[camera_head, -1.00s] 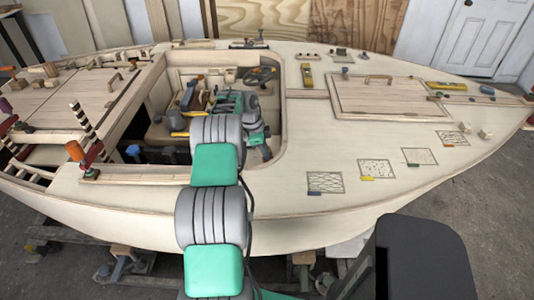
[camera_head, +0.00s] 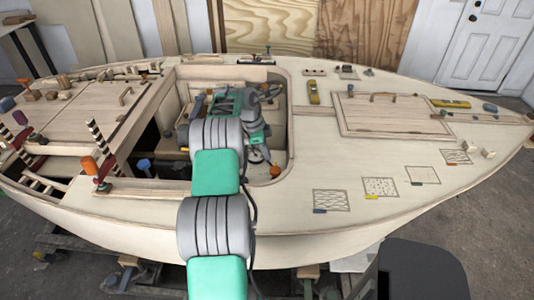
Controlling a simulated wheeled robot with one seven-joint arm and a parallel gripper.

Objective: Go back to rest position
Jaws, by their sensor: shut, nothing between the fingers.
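My arm reaches up from the bottom of the picture and bends over the open cockpit (camera_head: 283,135) of the plywood hull (camera_head: 290,220). Its wrist is folded above the cockpit floor. My gripper (camera_head: 260,156) is at the end of the wrist, small and partly hidden by the arm links. It looks shut and holds nothing that I can see. An orange round thing (camera_head: 275,170) is just to its right, near the cockpit's front edge; I cannot tell whether they touch.
At left stand striped posts (camera_head: 98,143) and an orange-handled tool (camera_head: 90,165). The cockpit rim surrounds my wrist.

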